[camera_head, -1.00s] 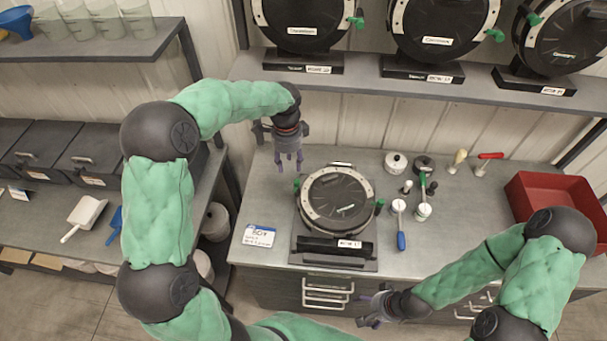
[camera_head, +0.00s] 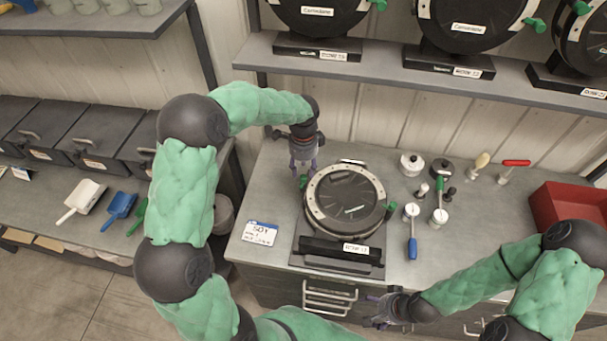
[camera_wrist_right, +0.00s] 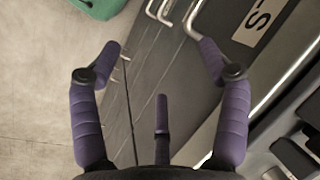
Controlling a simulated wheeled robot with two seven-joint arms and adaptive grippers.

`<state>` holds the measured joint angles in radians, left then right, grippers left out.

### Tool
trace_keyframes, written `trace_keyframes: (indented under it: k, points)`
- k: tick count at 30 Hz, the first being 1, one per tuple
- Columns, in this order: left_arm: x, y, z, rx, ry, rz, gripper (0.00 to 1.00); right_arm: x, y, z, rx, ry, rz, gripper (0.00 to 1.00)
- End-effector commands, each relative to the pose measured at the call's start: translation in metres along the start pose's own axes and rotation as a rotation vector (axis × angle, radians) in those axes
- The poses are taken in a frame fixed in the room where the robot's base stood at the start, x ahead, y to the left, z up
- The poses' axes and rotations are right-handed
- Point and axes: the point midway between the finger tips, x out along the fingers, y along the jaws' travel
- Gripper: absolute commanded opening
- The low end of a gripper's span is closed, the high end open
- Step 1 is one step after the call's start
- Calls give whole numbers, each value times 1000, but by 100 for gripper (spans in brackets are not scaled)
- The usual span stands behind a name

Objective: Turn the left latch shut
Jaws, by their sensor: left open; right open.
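The seed meter (camera_head: 344,199) is a round black drum with a pale rim, set on a dark stand (camera_head: 340,252) on the bench. Its left latch (camera_head: 302,183) is green and sits at the drum's left edge, partly hidden by my fingers. The right latch (camera_head: 391,207), also green, is at the right edge. My left gripper (camera_head: 304,172) is open, pointing down at the left latch; I cannot tell whether it touches. My right gripper (camera_head: 374,310) is open and empty, low in front of the bench; its spread purple fingers show in the right wrist view (camera_wrist_right: 165,85).
A label card (camera_head: 260,233) lies left of the stand. A blue-handled tool (camera_head: 411,232), a green-handled tool (camera_head: 439,196) and small pots lie to the right. A red bin (camera_head: 570,205) stands at the far right. A shelf (camera_head: 390,70) with more meters is behind.

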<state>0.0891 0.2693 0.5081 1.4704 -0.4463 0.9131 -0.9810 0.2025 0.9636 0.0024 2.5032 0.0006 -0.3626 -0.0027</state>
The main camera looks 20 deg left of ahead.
Motion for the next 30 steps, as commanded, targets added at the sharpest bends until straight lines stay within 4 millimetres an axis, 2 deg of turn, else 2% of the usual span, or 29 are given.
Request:
trace_keyframes:
  k: [3, 7, 19, 20, 24, 25, 30]
  points:
    - [19, 0, 0, -2, 0, 1, 46, 1, 0, 0, 0, 0, 0, 77]
    - [31, 0, 0, -2, 0, 0, 46, 1, 0, 0, 0, 0, 0, 77]
    - [38, -1, 0, -1, 1, -2, 46, 2, 1, 0, 0, 0, 0, 77]
    - [38, -1, 0, -1, 1, -2, 43, 2, 1, 0, 0, 0, 0, 77]
    - [38, 0, 0, -1, 1, -2, 4, 2, 0, 0, 0, 0, 0, 77]
    - [38, 0, 0, -1, 0, -2, 0, 2, 1, 0, 0, 0, 0, 77]
    - [38, -1, 0, -3, 0, -1, 0, 2, 1, 0, 0, 0, 0, 77]
